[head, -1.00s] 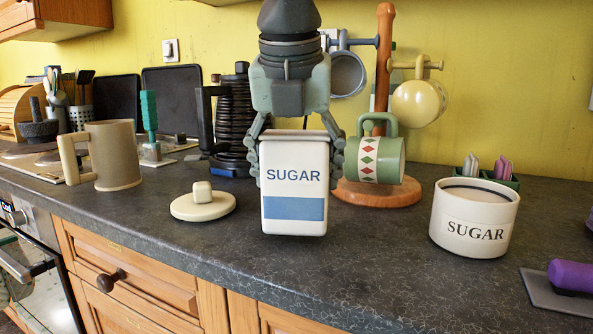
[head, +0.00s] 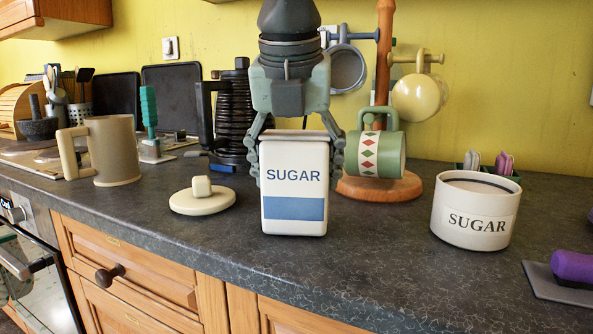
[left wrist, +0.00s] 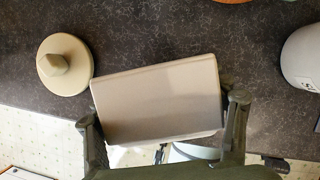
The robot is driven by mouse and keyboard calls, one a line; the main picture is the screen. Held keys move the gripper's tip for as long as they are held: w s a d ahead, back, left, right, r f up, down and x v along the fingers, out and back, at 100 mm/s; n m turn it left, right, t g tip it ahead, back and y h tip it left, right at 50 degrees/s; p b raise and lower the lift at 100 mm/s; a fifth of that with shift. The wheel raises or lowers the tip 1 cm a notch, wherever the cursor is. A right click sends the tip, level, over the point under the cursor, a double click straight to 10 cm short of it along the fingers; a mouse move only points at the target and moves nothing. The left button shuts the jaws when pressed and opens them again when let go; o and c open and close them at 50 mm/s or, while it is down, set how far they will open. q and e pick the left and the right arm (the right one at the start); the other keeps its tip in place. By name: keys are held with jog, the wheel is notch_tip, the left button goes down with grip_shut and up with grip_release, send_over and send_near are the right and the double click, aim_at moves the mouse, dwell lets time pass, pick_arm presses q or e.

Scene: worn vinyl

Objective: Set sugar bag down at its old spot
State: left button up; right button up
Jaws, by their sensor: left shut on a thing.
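The sugar bag (head: 295,187) is a white upright packet with a blue band and the word SUGAR. My left gripper (head: 296,150) comes down from above with its fingers on both sides of the bag, shut on it. In the left wrist view the bag (left wrist: 158,98) shows from above between the fingers (left wrist: 165,115), over the counter's front part. Whether its bottom touches the counter (head: 370,245) is hard to tell. My right gripper is not in view.
A cream lid (head: 202,200) lies left of the bag. A round SUGAR canister (head: 475,220) stands to the right. Behind are a mug tree (head: 384,190) with a green mug (head: 390,155) and a dark ribbed object (head: 233,120). A beige jug (head: 112,155) stands left. Counter between bag and canister is clear.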

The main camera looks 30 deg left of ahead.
aim_at(295, 139)
pick_arm(q)
jog(key=shift+f, duration=0.1)
dwell(0.3)
jog(key=o, duration=1.5)
jog(key=shift+c, duration=0.2)
jog(key=shift+p+v, duration=1.9)
jog(key=shift+v, duration=2.1)
